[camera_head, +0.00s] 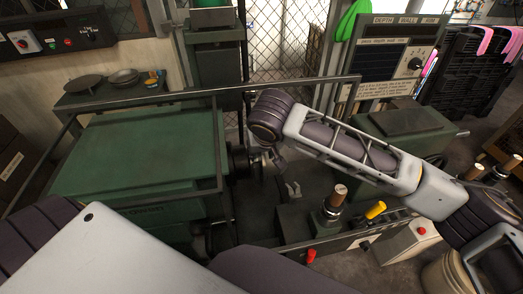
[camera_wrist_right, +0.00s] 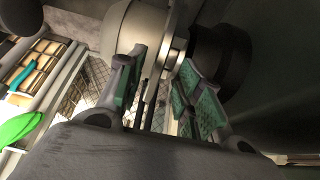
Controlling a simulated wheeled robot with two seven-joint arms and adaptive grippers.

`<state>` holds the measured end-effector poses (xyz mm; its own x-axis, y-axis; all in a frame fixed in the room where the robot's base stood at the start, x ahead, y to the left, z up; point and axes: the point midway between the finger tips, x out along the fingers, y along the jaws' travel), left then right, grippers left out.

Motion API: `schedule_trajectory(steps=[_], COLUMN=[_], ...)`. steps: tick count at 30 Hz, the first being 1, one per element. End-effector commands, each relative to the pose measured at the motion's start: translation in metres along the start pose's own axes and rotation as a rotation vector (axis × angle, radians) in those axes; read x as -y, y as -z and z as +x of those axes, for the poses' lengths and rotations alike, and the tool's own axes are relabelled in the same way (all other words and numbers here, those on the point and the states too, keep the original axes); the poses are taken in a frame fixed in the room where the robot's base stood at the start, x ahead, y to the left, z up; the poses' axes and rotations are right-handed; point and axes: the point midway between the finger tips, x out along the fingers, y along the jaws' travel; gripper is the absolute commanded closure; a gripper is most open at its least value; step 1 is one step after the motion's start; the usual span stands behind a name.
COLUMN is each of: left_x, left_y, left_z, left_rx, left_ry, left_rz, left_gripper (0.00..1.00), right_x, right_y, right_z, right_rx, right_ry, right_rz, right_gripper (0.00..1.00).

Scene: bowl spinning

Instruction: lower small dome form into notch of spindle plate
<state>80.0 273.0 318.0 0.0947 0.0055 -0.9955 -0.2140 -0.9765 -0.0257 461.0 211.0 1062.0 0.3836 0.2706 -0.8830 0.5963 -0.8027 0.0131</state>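The small dome form (camera_wrist_right: 133,25) is a pale grey rounded piece with a stepped neck, at the top of the right wrist view. My right gripper (camera_wrist_right: 163,60) has its green-padded fingers on both sides of that neck and looks shut on it. The dark round spindle plate (camera_wrist_right: 222,62) is just right of the neck; whether the neck sits in its notch is hidden. In the head view the right gripper (camera_head: 276,158) points down beside the spindle (camera_head: 242,163), and the form is hard to make out. My left gripper is not in view.
A green lathe cover (camera_head: 140,155) with a dark rail (camera_head: 200,93) fills the left. A post with a brown top (camera_head: 336,197) and a yellow handle (camera_head: 375,210) stand right of the spindle. A gauge panel (camera_head: 390,60) stands behind. Dishes (camera_head: 123,77) rest on a back-left shelf.

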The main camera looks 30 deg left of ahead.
Motion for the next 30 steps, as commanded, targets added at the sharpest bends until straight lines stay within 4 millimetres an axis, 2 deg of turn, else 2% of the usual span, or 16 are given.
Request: schedule_trajectory(steps=[18, 24, 30], left_x=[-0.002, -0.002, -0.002], left_y=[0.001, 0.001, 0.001], left_z=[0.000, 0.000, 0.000], left_rx=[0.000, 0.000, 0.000], left_ry=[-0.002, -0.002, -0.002], left_rz=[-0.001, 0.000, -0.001], left_gripper=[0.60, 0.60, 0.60], right_x=[0.000, 0.000, 0.000], right_y=[0.000, 0.000, 0.000], right_z=[-0.085, -0.103, -0.109], right_rx=[-0.002, -0.002, -0.001], right_ry=[0.001, 0.000, 0.000], right_rz=[-0.001, -0.001, -0.001], right_gripper=[0.65, 0.65, 0.65])
